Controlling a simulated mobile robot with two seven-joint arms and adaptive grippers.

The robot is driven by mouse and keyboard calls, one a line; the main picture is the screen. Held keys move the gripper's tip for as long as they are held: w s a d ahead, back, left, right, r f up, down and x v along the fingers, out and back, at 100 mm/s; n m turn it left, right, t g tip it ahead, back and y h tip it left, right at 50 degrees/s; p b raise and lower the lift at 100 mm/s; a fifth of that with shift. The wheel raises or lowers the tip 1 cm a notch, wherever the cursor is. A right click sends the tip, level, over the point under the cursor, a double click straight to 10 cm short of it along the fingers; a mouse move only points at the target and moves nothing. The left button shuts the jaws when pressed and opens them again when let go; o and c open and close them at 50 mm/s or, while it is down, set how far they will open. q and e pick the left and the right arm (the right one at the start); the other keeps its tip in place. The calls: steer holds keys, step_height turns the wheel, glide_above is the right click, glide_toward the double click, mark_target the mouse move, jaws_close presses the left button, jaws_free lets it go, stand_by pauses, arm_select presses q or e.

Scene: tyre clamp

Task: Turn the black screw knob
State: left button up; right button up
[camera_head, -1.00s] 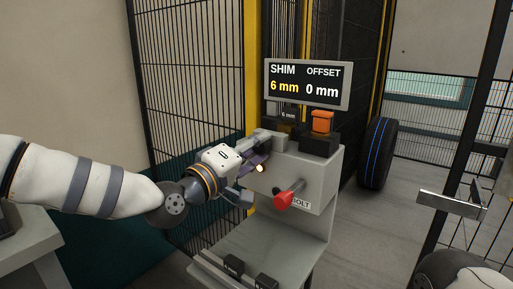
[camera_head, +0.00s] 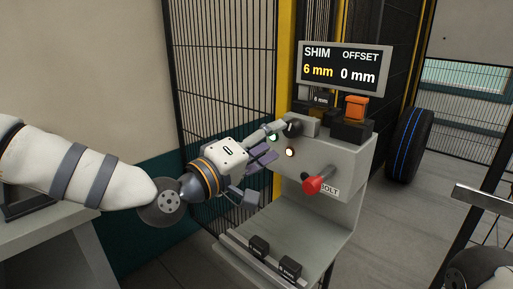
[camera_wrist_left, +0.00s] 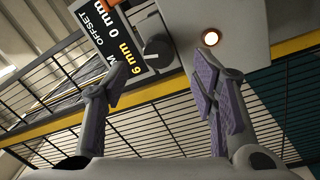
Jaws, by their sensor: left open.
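The black screw knob (camera_head: 293,129) sits on the upper left of the grey machine (camera_head: 335,165), below the display. It also shows in the left wrist view (camera_wrist_left: 157,48), as a dark round knob with a pale mark. My left gripper (camera_head: 268,145) is open, just left of the knob, its fingers pointing at the machine. In the left wrist view the purple-padded fingers (camera_wrist_left: 156,62) are spread wide and empty, with the knob between them in the picture and apart from both. One finger partly overlaps the machine's left edge in the head view.
The display (camera_head: 343,68) reads SHIM 6 mm, OFFSET 0 mm. A lit lamp (camera_head: 290,152) and a red handle (camera_head: 313,185) are on the machine's front. An orange block (camera_head: 356,105) sits on top. A wire fence (camera_head: 222,80) stands behind; a tyre (camera_head: 409,144) stands right.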

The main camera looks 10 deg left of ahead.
arm_select(q)
steer(key=v, duration=0.6)
steer(key=s+d+f+g+y+p, duration=0.1)
steer(key=s+f+g, duration=0.25)
steer(key=f, duration=0.55)
steer(key=s+d+f+g+y, duration=0.1)
steer(key=s+f+g+y, duration=0.1)
steer(key=s+f, duration=0.5)
steer(key=s+a+f+m+g+y, duration=0.1)
steer(key=s+f+g, duration=0.1)
steer(key=s+f, duration=0.4)
steer(key=s+a+f+m+g+y, duration=0.1)
steer(key=s+a+f+g, duration=0.2)
steer(key=f, duration=0.5)
steer(key=s+a+f+m+g+y, duration=0.1)
steer(key=s+a, duration=0.3)
steer(key=s, duration=0.4)
steer(key=s+a+f+m+g+y+p, duration=0.1)
steer(key=s+a+f+g+y, duration=0.2)
steer(key=s, duration=0.6)
steer(key=s+a+f+m+g+y+p, duration=0.1)
steer(key=s+a+f+g+y, duration=0.1)
steer(key=s+a, duration=0.4)
steer(key=s+f+g, duration=0.1)
steer(key=s, duration=0.2)
arm_select(e)
steer(key=shift+t, duration=0.8)
steer(key=w+r, duration=0.3)
steer(key=r, duration=0.1)
steer(key=shift+w, duration=0.4)
